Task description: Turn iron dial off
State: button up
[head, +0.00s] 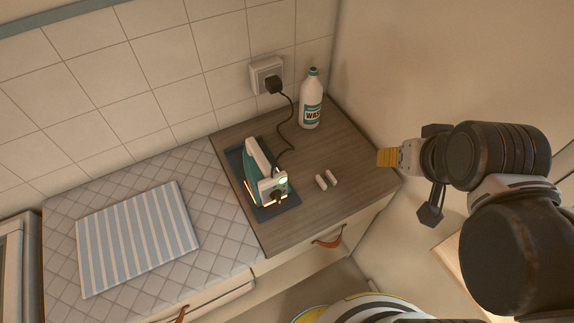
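A teal and white iron (264,183) rests on a dark pad (234,160) on the wooden part of the counter. A small dark knob that looks like its dial (277,196) is on the end facing me, beside a glowing greenish-white light (283,181). An orange glow shows along the iron's lower edges. The dial's exact setting is too small to read. My gripper (388,157), with yellow fingertips, is to the right of the iron, well apart from it, near the right wall. No object shows at its tips. Its finger gap cannot be made out.
A black cord (291,112) runs from the iron to a wall socket (262,75). A white bottle (311,100) stands at the back right. Two small white pieces (326,180) lie right of the iron. A striped cloth (137,237) lies on the left tiled counter.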

aim_at(275, 195)
jog(key=k+j, duration=0.1)
jog(key=k, duration=0.5)
jog(key=k+j+z, duration=0.1)
jog(key=k, duration=0.55)
